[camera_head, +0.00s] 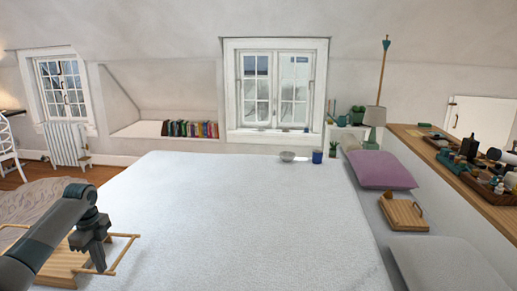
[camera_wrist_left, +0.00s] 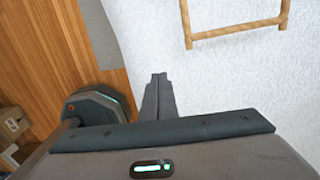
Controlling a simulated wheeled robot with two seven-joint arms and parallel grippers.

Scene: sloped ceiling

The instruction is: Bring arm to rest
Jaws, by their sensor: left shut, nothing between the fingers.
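My left arm comes in from the left in the head view. Its left gripper (camera_head: 99,262) points down over the left side of the bed, at a wooden tray (camera_head: 66,262) with thin rod handles. The gripper is shut and empty. In the left wrist view the fingers of the left gripper (camera_wrist_left: 158,80) are together against the white bedcover. A wooden handle (camera_wrist_left: 236,32) shows ahead and to the right, apart from the fingertips in that picture. The arm hides part of the tray. My right gripper is not in view.
The wide white bed (camera_head: 240,220) is mostly clear. A bowl (camera_head: 287,156) and a blue cup (camera_head: 317,157) stand at its far edge. A purple pillow (camera_head: 381,170) and another wooden tray (camera_head: 403,214) are at the right. Wooden floor (camera_wrist_left: 45,60) lies beside the bed.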

